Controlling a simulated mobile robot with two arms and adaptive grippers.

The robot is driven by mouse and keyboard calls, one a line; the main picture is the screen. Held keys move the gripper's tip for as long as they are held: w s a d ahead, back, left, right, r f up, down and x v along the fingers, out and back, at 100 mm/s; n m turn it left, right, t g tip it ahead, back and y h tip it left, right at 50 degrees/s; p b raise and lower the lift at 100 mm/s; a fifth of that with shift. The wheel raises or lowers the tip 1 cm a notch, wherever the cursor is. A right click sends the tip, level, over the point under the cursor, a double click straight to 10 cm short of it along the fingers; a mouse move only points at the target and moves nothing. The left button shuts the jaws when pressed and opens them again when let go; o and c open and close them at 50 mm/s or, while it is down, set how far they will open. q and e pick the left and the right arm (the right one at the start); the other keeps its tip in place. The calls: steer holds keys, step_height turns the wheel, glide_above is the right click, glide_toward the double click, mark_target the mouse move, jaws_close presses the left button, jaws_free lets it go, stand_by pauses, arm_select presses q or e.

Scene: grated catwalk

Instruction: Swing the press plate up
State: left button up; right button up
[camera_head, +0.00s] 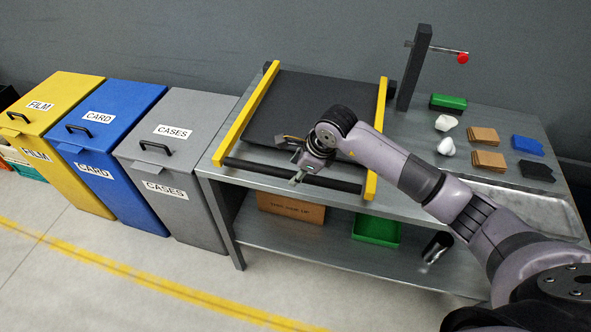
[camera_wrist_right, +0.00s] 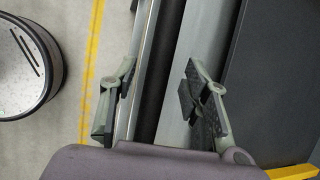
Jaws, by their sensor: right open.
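The dark press plate (camera_head: 312,108) lies flat on the grey bench between two yellow side bars. A black bar (camera_head: 240,166) runs along its front edge, between the front ends of the yellow bars. My right gripper (camera_head: 297,178) is over this bar near its middle, open and empty. In the right wrist view my right gripper (camera_wrist_right: 160,78) has one finger on each side of the black bar (camera_wrist_right: 172,50). I cannot tell whether the fingers touch it. The plate (camera_wrist_right: 275,85) shows at the right there. My left gripper is out of view.
A dark post (camera_head: 413,70) with a red-tipped lever (camera_head: 463,58) stands behind the plate. Several small blocks and a metal tray (camera_head: 535,208) occupy the bench's right side. Yellow, blue and grey bins (camera_head: 180,135) stand left. A cardboard box (camera_head: 290,207) and green tray (camera_head: 377,229) are below.

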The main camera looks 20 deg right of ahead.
steer(key=shift+x, duration=1.1)
steer(key=shift+c, duration=0.6)
jaws_close()
